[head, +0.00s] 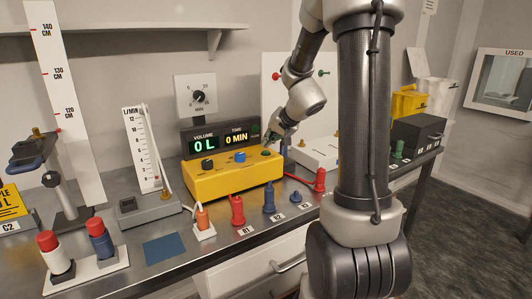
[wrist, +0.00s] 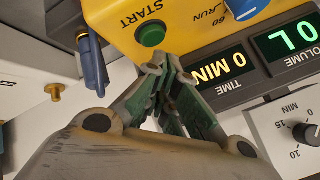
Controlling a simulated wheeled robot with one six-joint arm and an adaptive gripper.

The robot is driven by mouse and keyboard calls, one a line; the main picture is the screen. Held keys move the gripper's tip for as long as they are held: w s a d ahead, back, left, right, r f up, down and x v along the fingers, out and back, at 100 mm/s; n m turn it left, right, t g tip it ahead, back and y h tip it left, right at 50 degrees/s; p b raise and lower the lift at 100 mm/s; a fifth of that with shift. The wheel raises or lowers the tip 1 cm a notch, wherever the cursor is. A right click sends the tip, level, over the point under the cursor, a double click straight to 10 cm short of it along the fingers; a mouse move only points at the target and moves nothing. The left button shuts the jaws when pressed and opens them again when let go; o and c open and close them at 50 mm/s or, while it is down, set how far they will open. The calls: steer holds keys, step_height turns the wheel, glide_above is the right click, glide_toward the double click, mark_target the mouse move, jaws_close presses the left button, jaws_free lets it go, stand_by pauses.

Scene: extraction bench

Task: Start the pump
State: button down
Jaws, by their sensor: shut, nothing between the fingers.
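The pump is a yellow box (head: 230,181) on the bench, with a black knob (head: 208,163), a blue knob (head: 239,157) and a green button (head: 266,152) on its top. In the wrist view the green button (wrist: 151,34) is beside the word START, and the blue knob (wrist: 247,6) is near the word RUN. The volume display (head: 203,145) reads 0 L and the time display (head: 237,138) reads 0 MIN. My gripper (head: 276,140) is shut and empty at the pump's right end. In the wrist view its tips (wrist: 160,64) are close to the button; I cannot tell whether they touch.
A flow meter (head: 142,150) stands left of the pump. Red (head: 237,210) and blue (head: 269,198) fittings stand in front of it. A white dial (head: 196,97) is behind it. In the wrist view, a blue fitting (wrist: 94,66) is left of the button.

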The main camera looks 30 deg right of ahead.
stand_by(0.5)
steer(key=shift+f, duration=0.45)
steer(key=shift+f, duration=0.4)
stand_by(0.5)
steer(key=shift+r, duration=0.85)
steer(key=shift+r, duration=0.15)
steer(key=shift+r, duration=2.35)
